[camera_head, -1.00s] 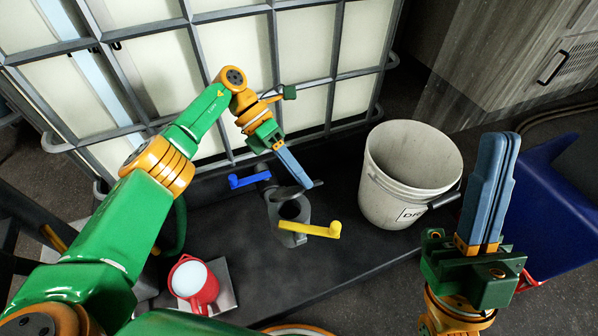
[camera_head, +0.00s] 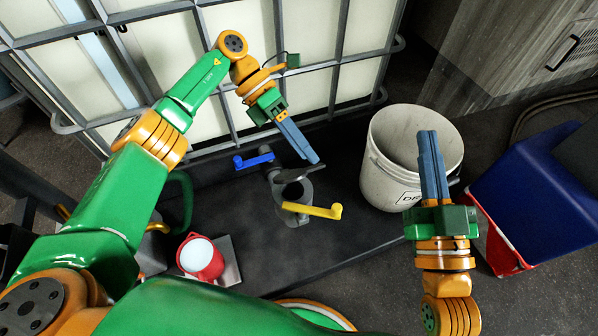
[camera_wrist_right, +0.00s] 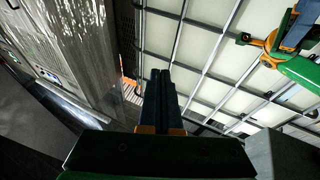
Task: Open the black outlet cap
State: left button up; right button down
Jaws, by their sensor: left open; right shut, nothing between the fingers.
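The dark outlet fitting (camera_head: 280,208) stands at the foot of the caged tank, in the middle of the head view. It has a round, dark-centred end, a blue handle (camera_head: 254,159) on its left and a yellow handle (camera_head: 313,210) in front. A black piece with a projecting lug sits at its upper right; I cannot tell where the cap's edge is. My left gripper (camera_head: 316,160) is open, its blue fingers pointing down right at this piece; contact is unclear. My right gripper (camera_head: 428,135) is shut and empty, pointing up in front of the bucket; it also shows in the right wrist view (camera_wrist_right: 160,75).
A white bucket (camera_head: 385,185) stands right of the outlet, close to my right gripper. A red mug-like container (camera_head: 201,260) with pale contents is at lower left. A blue bin (camera_head: 535,200) stands at right. The caged tank (camera_head: 310,60) closes the back.

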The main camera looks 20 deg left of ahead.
aim_at(301, 174)
pick_arm(q)
jog(key=shift+s+d+r+p, duration=0.15)
jog(key=shift+s+r+p, duration=0.5)
jog(key=shift+r, duration=0.3)
jog(key=shift+s+d+r+p, duration=0.15)
jog(key=shift+s+r+p, duration=0.45)
jog(key=shift+s+r, duration=0.35)
pick_arm(e)
notch_tip(301, 174, down, 16)
jog(key=s+d+m+g+h, duration=0.1)
jog(key=s+d+g+h, duration=0.2)
jog(key=g, duration=0.7)
pick_arm(q)
jog(key=shift+s+d+r+p, duration=0.15)
jog(key=shift+s+r+p, duration=0.3)
jog(key=shift+r, duration=0.3)
jog(key=s+d+r+p, duration=0.2)
jog(key=s+r, duration=0.1)
jog(key=s, duration=0.6)
jog(key=shift+r, duration=0.4)
pick_arm(e)
jog(key=s+d+f+g+h, duration=0.2)
jog(key=s+f+g, duration=0.5)
jog(key=s+f, duration=0.4)
jog(key=shift+d+g, duration=0.4)
jog(key=shift+d, duration=0.1)
